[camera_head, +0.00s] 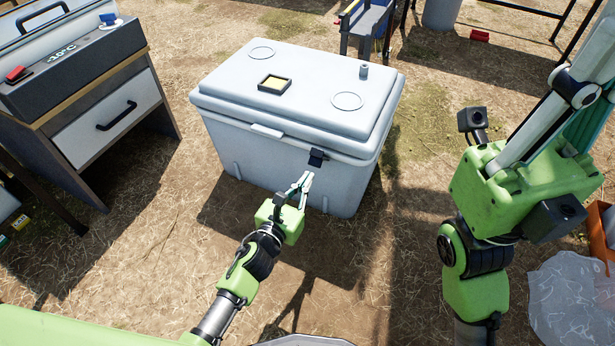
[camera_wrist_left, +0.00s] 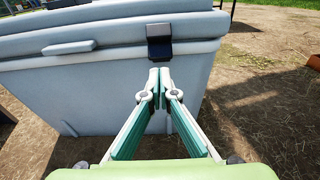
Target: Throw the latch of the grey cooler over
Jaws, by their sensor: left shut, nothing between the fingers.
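The grey cooler (camera_head: 290,100) stands on the ground with its lid down. Its dark latch (camera_head: 316,158) is on the front face, just under the lid edge, toward the right. In the left wrist view the latch (camera_wrist_left: 159,42) shows as a black block with a lower flap. My left gripper (camera_head: 304,178) is shut and empty, just below and in front of the latch. In the left wrist view its fingertips (camera_wrist_left: 159,80) are together below the latch, with a small gap between them and it.
A cabinet with a drawer (camera_head: 105,120) stands at the left. An orange crate (camera_head: 599,222) is at the right edge. The ground before the cooler is clear.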

